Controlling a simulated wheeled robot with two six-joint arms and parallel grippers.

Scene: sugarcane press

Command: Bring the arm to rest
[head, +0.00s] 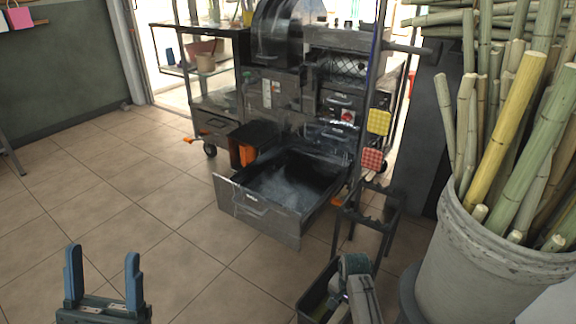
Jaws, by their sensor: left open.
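My left gripper (103,264) is at the bottom left of the head view. Its two blue fingers point up and stand wide apart, with only floor tiles between them. It appears empty and clear of the furniture. The sugarcane press (290,90) stands at the back middle, a dark metal machine on a wheeled cart. A large dark drawer or tray (262,222) juts out low at its front, open at the top. My right gripper cannot be made out.
A grey bucket (478,262) full of cane stalks (503,125) fills the right side. A small dark stand (370,218) and a dark bin (318,290) are near the bottom middle. Tiled floor (120,180) at the left is clear.

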